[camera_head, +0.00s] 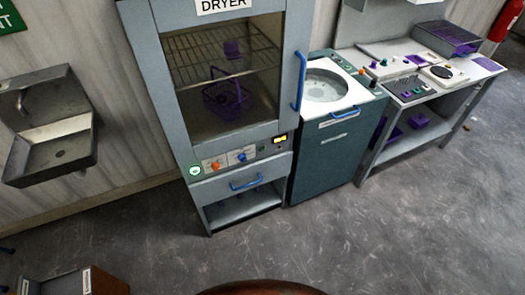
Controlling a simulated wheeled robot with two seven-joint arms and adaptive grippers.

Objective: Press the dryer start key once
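The dryer (168,95) stands in the middle left, a grey cabinet with a glass door and a blue handle (299,80). Its door is shut. The key's lettering is too small to read. Neither of my grippers is in view.
A steel sink (60,150) hangs on the wall at left. A dark green top-loading machine (335,155) stands right of the dryer, then a bench (455,92) with trays. The grey floor (340,235) in front is clear. A brown box (105,283) is at bottom left.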

